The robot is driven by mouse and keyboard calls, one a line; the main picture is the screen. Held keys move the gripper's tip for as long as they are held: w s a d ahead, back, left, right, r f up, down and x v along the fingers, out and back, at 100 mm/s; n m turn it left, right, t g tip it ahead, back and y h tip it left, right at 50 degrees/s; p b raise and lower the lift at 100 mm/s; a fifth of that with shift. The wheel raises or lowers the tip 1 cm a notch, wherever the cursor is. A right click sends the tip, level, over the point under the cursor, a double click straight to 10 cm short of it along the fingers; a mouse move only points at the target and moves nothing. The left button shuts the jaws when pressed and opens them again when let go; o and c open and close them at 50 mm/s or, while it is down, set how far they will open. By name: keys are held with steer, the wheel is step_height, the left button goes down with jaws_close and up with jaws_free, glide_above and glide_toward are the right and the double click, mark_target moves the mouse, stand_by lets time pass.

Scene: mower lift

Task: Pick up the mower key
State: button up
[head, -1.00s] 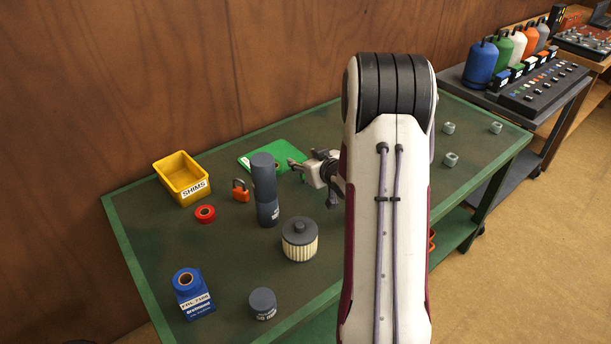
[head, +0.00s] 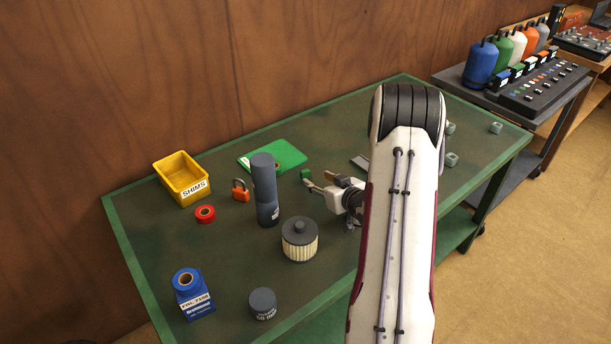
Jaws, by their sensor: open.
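My gripper (head: 317,181) is open, low over the middle of the green table (head: 225,292), pointing left. A small green piece (head: 307,175) shows at its fingertips. I cannot tell if that piece is the mower key or whether the gripper touches it. No other thing is clearly recognisable as the key. A grey flat item (head: 360,162) lies behind the gripper, partly hidden by my arm. My arm also hides part of the table's right side.
Left of the gripper stand a dark cylinder (head: 265,190), a ribbed filter (head: 299,243), an orange padlock (head: 240,191) and a green flat piece (head: 290,153).

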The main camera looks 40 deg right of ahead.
mark_target(307, 174)
steer(key=shift+w, duration=0.1)
steer(key=shift+x, duration=1.2)
steer(key=shift+a+x, duration=0.2)
steer(key=shift+x, duration=0.7)
steer(key=shift+a+x, duration=0.15)
steer(key=shift+x, duration=1.6)
steer(key=shift+r, duration=0.1)
steer(key=c, duration=1)
